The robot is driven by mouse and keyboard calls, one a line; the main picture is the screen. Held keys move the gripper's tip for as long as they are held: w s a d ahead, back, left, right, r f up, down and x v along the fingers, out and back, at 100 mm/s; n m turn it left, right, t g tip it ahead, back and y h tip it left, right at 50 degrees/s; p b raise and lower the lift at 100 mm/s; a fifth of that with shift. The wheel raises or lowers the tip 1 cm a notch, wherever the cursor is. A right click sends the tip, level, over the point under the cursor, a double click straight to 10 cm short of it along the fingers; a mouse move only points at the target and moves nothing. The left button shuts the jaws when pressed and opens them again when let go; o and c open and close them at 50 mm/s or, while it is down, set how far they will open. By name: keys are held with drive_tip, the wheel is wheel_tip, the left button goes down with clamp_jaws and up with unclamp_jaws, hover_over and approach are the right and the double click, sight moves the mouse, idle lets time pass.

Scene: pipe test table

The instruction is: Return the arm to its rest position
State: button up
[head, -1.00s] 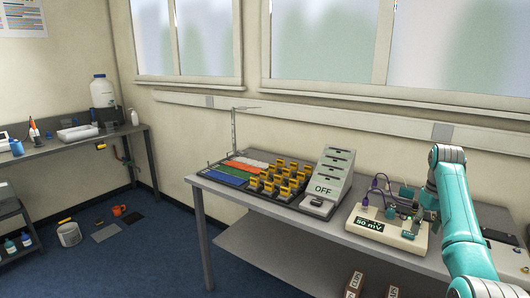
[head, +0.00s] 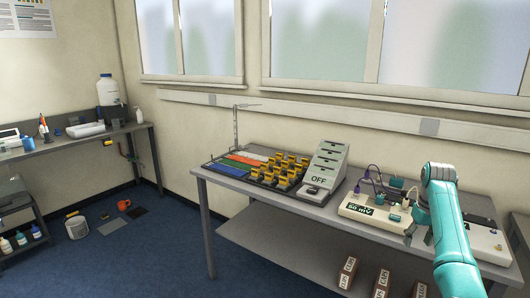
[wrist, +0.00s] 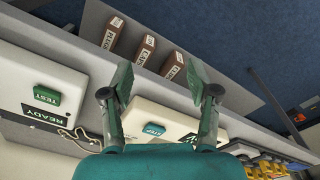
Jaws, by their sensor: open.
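My teal arm reaches in from the lower right of the head view, and my gripper (head: 418,232) is at its end, over the front of the table (head: 285,213). In the wrist view my gripper (wrist: 158,90) has its two fingers spread wide with nothing between them. Below the fingers is the cream meter box (wrist: 160,122) with a teal STEP button. In the head view the meter box (head: 357,211) reads 50 mV, and my gripper is just right of it.
A box with a TEST button and READY label (wrist: 47,95) lies beside the meter. Yellow pieces (head: 285,168) stand in a rack near a grey OFF unit (head: 326,170). Labelled brown boxes (head: 348,272) stand on the lower shelf.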

drive_tip(key=s+a+f+t, duration=0.1)
drive_tip(key=s+a+f, duration=0.15)
drive_tip(key=f, duration=0.65)
drive_tip(key=s+a+f+t, duration=0.15)
drive_tip(key=a+f, duration=0.25)
drive_tip(key=f, duration=0.6)
drive_tip(key=s+a+f+t, duration=0.1)
drive_tip(key=s+a+f, duration=0.15)
drive_tip(key=f, duration=0.65)
drive_tip(key=s+a+f+t+h, duration=0.1)
drive_tip(key=s+a+f+t, duration=0.1)
drive_tip(key=s+a+f, duration=0.55)
drive_tip(key=s+a+f+t, duration=0.1)
drive_tip(key=s+a+f, duration=0.3)
drive_tip(key=s, duration=0.6)
drive_tip(key=s+a+r+t, duration=0.2)
drive_tip(key=s+a+r, duration=0.1)
drive_tip(key=s, duration=0.9)
drive_tip(key=s+a+r+t, duration=0.2)
drive_tip(key=s+a+r, duration=0.1)
drive_tip(key=s, duration=0.9)
drive_tip(key=s+a+r+t, duration=0.1)
drive_tip(key=s+r+t, duration=0.1)
drive_tip(key=s+r, duration=0.5)
drive_tip(key=s+a+r+t+y, duration=0.1)
drive_tip(key=s+r+t, duration=0.1)
drive_tip(key=s+r, duration=0.6)
wheel_tip(320, 180, up, 8)
drive_tip(key=shift+a+f, duration=0.2)
drive_tip(key=shift+a, duration=0.2)
